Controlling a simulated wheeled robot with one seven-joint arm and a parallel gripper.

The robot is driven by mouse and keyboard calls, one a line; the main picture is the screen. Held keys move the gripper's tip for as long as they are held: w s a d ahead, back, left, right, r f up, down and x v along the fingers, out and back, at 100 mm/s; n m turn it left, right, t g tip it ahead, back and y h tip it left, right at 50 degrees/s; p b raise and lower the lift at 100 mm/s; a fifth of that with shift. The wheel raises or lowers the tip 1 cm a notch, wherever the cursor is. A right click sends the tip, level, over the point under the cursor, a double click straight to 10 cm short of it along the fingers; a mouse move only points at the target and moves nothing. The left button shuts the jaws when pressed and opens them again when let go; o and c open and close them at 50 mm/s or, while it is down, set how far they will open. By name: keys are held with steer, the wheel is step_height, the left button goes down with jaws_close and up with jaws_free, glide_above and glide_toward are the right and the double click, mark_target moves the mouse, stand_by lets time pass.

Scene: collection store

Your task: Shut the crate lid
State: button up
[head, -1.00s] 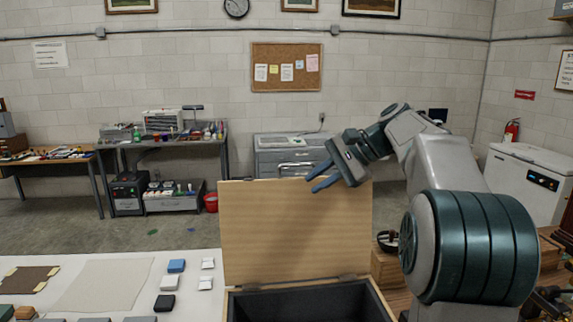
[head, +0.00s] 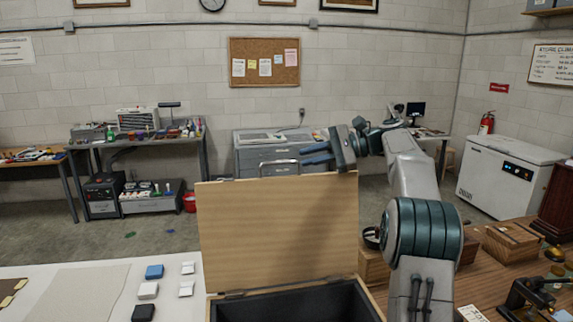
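The crate lid (head: 275,235) is a pale wooden panel standing open, roughly upright, hinged at the back of the crate. The crate (head: 290,305) has a dark lined interior and sits at the bottom middle of the head view, partly cut off by the frame. My gripper (head: 304,155) is above the lid's top edge, toward its right side, with blue fingers pointing left. The fingers look apart with nothing between them. I cannot tell whether the gripper is in front of or behind the lid.
A white table (head: 90,290) on the left holds small blue, white and black blocks. A wooden bench (head: 480,280) on the right holds boxes and instruments. A grey cabinet (head: 262,160) and a workbench (head: 140,140) stand by the back wall.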

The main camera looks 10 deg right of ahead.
mark_target(288, 162)
steer(key=p+x, duration=0.1)
steer(key=x, duration=0.6)
steer(key=shift+w+a+f, duration=0.1)
steer(key=shift+w+a, duration=0.1)
steer(key=shift+a, duration=0.15)
steer(key=shift+c, duration=0.4)
jaws_close()
steer(key=shift+d, duration=0.1)
